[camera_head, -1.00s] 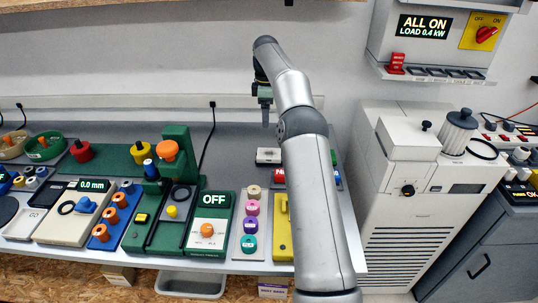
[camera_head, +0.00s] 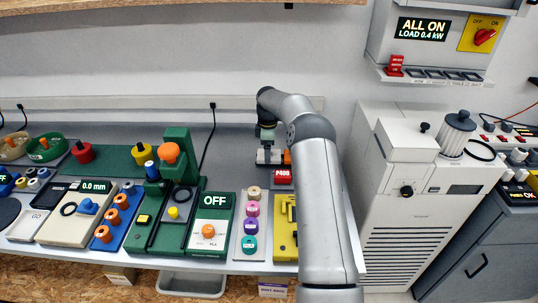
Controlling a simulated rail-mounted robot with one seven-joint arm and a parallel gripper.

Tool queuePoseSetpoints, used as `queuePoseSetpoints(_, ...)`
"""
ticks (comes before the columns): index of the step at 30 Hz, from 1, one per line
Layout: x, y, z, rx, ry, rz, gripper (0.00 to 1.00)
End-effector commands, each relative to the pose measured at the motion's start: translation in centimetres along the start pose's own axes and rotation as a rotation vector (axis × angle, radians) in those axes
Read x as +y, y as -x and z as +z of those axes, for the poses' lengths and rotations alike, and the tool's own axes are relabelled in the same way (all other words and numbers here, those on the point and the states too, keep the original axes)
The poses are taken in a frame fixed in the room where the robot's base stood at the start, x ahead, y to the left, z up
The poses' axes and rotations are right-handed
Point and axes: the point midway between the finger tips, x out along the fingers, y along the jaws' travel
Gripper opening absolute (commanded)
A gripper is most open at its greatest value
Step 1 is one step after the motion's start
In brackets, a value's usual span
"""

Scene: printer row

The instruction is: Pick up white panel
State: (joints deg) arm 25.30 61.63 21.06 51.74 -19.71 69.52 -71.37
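My gripper (camera_head: 268,150) hangs from the arm near the back of the bench, in the middle of the view. It is down at a small white and dark block (camera_head: 262,158), which may be the white panel. The gripper covers part of this block. The fingers are small and overlap it, so I cannot tell whether they are open, shut, or touching it.
A red block marked P400 (camera_head: 283,176) lies just in front. A yellow box (camera_head: 282,240), a tray of coloured spools (camera_head: 250,225) and a green OFF unit (camera_head: 212,222) stand nearer. A white machine (camera_head: 400,200) stands right.

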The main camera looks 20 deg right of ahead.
Motion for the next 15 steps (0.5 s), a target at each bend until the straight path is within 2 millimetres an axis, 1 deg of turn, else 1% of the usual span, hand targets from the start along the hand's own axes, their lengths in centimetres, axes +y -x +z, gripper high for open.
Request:
queuePoseSetpoints(3, 0.0, -1.3, 0.0, 0.000, 0.000, -0.001, 0.87)
queuePoseSetpoints(5, 0.0, -1.7, 0.0, 0.000, 0.000, -0.001, 0.87)
queuePoseSetpoints(12, 0.0, -2.0, 0.0, 0.000, -0.001, 0.001, 0.87)
queuePoseSetpoints(13, 0.0, -2.0, 0.0, 0.000, -0.001, 0.001, 0.82)
queuePoseSetpoints(14, 0.0, -1.9, 0.0, 0.000, -0.001, 0.001, 0.73)
queuePoseSetpoints(15, 0.0, -1.9, 0.0, 0.000, -0.001, 0.001, 0.62)
